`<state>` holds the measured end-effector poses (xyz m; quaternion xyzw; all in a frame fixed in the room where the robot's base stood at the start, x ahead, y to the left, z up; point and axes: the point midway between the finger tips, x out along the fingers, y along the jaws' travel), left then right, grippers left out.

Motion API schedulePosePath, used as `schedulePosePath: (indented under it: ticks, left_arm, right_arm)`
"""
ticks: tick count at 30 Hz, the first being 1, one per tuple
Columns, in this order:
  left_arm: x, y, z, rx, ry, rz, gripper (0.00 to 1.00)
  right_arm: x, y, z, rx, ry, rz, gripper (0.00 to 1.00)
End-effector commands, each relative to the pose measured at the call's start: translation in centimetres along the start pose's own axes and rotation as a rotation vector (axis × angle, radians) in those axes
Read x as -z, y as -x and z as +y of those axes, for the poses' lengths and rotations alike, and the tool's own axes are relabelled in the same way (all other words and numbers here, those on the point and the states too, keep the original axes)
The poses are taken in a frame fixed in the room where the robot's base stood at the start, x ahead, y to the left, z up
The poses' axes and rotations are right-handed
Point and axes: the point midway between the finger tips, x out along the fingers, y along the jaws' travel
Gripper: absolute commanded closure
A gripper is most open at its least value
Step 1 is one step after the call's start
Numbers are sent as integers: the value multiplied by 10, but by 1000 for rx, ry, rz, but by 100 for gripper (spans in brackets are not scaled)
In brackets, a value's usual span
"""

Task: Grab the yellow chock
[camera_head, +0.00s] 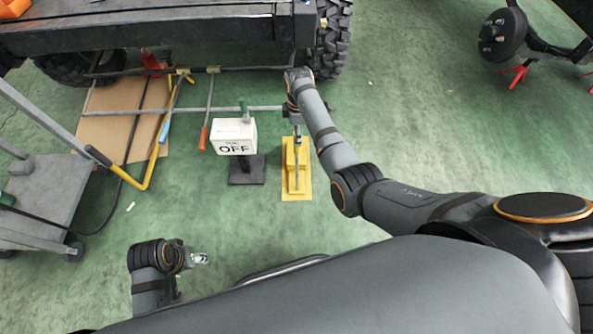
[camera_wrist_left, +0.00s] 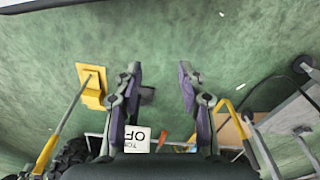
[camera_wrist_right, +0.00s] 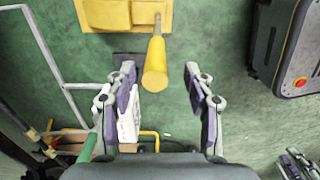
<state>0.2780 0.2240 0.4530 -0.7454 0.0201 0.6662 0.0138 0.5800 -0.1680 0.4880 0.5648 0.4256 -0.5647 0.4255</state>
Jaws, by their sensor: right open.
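The yellow chock (camera_head: 291,184) stands on the green floor in the middle of the head view, a flat plate with a raised block and a handle. My right gripper (camera_head: 297,130) is over it, pointing down. In the right wrist view, the chock (camera_wrist_right: 107,14) is at the top edge, and its yellow handle (camera_wrist_right: 156,62) shows between the open fingers of the right gripper (camera_wrist_right: 160,67). I cannot tell whether they touch. My left gripper (camera_head: 201,258) is low at the left and open and empty in the left wrist view (camera_wrist_left: 159,66); the chock also shows there (camera_wrist_left: 90,75).
A white box marked OFF (camera_head: 233,134) on a dark base (camera_head: 247,177) stands just left of the chock. A grey cart (camera_head: 38,190) is at the left, with a yellow bar (camera_head: 152,165) beside it. A vehicle frame (camera_head: 150,32) spans the back.

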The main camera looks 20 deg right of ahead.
Motion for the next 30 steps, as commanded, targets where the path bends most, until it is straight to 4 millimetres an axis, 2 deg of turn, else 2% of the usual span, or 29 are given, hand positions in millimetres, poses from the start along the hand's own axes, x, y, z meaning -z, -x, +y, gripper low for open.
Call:
schedulePosePath:
  ticks: [4, 6, 9, 18, 20, 30]
  left_arm:
    - [-1, -8, 5, -18, -4, 36, 60]
    - [0, -22, 9, -32, -4, 79, 60]
    - [3, -28, 13, -47, -3, 124, 60]
    - [5, -29, 14, -54, -2, 149, 60]
    - [5, -29, 14, -54, -2, 149, 60]
    - [5, -29, 14, -53, -2, 148, 60]
  right_arm:
    - [1, -22, 3, 1, 0, -1, 47]
    - [3, -36, 5, 1, 0, 0, 47]
    - [3, -48, 5, 1, -1, -1, 47]
    - [3, -51, 5, 0, -1, 0, 47]
    - [3, -51, 5, 0, -1, 0, 54]
    - [3, -51, 5, 0, -1, 0, 100]
